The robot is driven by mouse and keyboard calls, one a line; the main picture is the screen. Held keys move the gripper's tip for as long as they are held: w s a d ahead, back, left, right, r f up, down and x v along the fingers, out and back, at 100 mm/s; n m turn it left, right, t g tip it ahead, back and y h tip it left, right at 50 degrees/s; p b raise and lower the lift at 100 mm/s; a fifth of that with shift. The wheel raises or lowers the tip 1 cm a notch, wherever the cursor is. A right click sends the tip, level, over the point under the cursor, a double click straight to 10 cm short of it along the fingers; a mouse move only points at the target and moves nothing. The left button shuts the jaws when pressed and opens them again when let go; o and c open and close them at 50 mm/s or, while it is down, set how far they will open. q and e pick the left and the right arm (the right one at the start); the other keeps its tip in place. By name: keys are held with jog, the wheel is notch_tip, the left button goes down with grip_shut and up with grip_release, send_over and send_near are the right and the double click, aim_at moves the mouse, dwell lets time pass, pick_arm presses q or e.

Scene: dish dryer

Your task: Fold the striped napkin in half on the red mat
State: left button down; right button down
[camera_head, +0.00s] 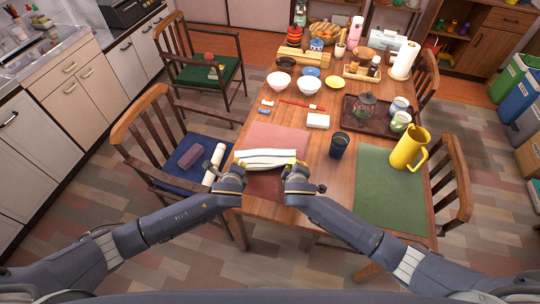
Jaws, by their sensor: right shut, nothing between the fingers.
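The striped napkin (265,158), white with dark stripes and a yellow edge, lies as a narrow band across the red mat (278,137). The mat shows behind the napkin and also in front of it, where it is in shadow. My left gripper (238,163) is at the napkin's near left end; its fingers are too small to tell open from shut. My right gripper (292,165) is shut and empty at the napkin's near right end. I cannot tell whether either gripper touches the cloth.
A dark cup (339,145) stands close right of the red mat. A green mat (378,190) with a yellow pitcher (409,149) lies further right. A white box (318,121) and red chopsticks (301,105) are behind. A chair (160,150) stands at the left.

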dwell(0.3)
pick_arm(q)
jog(key=c, duration=1.4)
grip_release()
pick_arm(e)
jog(key=c, duration=1.4)
grip_release()
pick_arm(q)
jog(key=shift+o, duration=0.4)
jog(key=shift+s+f, duration=0.1)
pick_arm(e)
jog(key=shift+o, duration=0.4)
jog(key=shift+s+f, duration=0.1)
jog(key=shift+f, duration=0.05)
jog(key=shift+s, duration=0.1)
pick_arm(q)
jog(key=s+a+r, duration=0.1)
jog(key=s+r, duration=0.4)
jog(key=r, duration=0.4)
jog(key=shift+s+a, duration=0.3)
jog(key=shift+a, duration=0.1)
pick_arm(e)
jog(key=s+a+r, duration=0.1)
jog(key=s+r, duration=0.4)
jog(key=r, duration=0.4)
jog(key=shift+s+a, duration=0.2)
jog(key=shift+a, duration=0.15)
